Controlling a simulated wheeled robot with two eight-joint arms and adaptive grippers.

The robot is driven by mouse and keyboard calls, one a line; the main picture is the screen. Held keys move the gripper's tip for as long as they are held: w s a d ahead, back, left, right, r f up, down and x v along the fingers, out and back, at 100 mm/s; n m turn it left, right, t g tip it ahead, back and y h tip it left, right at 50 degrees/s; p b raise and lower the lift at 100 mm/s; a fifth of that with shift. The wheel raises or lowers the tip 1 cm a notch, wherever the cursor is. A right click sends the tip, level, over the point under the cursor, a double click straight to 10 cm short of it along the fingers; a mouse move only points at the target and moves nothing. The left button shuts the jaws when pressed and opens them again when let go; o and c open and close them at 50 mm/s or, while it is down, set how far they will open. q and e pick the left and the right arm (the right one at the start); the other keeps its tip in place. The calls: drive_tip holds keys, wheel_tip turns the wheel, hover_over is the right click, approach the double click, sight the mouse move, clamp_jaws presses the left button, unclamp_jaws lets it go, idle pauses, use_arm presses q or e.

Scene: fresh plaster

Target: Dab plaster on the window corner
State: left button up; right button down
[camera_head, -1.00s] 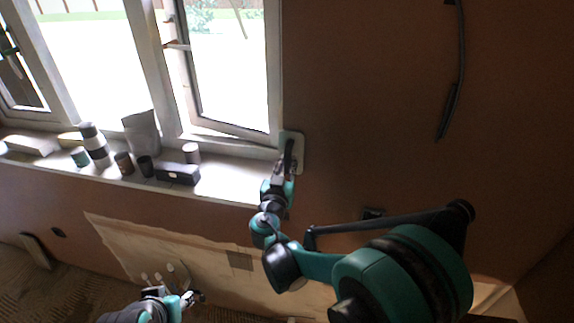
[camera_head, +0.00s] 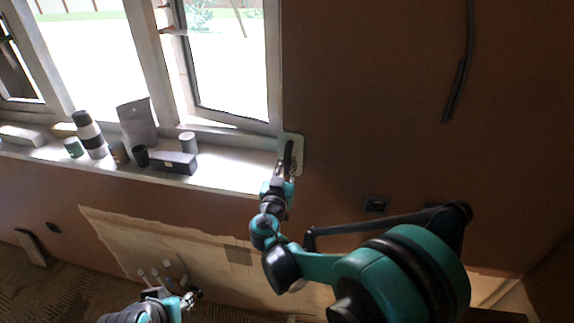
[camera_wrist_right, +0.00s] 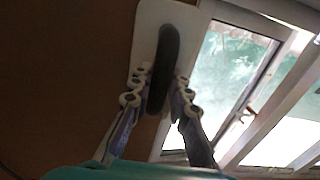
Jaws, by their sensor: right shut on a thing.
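My right gripper (camera_head: 287,172) is shut on the black handle (camera_wrist_right: 165,65) of a trowel with a pale rectangular plate (camera_head: 297,160). The plate is at the lower right corner of the window frame (camera_head: 272,115), overlapping the brown wall beside it. I cannot tell whether it touches the wall. In the right wrist view, the gripper's two fingers (camera_wrist_right: 160,92) flank the handle, and the plate's face toward the wall is hidden, so no plaster shows. My left gripper (camera_head: 188,299) is low in the head view, apart from the window; its jaw opening is unclear.
Several cans, a grey bag (camera_head: 138,124) and a dark box (camera_head: 174,163) stand on the sill (camera_head: 225,176) left of the trowel. A dark cable (camera_head: 460,80) hangs on the wall at right. A dark socket (camera_head: 375,204) is below. The wall between is clear.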

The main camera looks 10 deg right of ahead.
sight(290, 138)
drive_tip(key=shift+f+b, duration=4.4)
drive_tip(key=shift+f, duration=0.55)
drive_tip(key=shift+r+p, duration=1.55)
drive_tip(key=shift+r, duration=0.55)
drive_tip(key=shift+w+d+r+p, duration=0.1)
drive_tip(key=shift+w+r+p, duration=0.05)
drive_tip(key=shift+r+p, duration=2.45)
drive_tip(key=shift+w+d+r+p, duration=0.15)
drive_tip(key=shift+r+p, duration=1.45)
drive_tip(key=shift+r, duration=1.85)
wheel_tip(290, 138, down, 12)
drive_tip(key=b, duration=1.1)
drive_tip(key=shift+w+a+f, duration=0.1)
drive_tip(key=shift+f, duration=0.1)
wheel_tip(290, 138, down, 4)
drive_tip(key=b, duration=0.3)
drive_tip(key=shift+r, duration=0.15)
drive_tip(key=v, duration=0.8)
drive_tip(key=shift+s, duration=0.35)
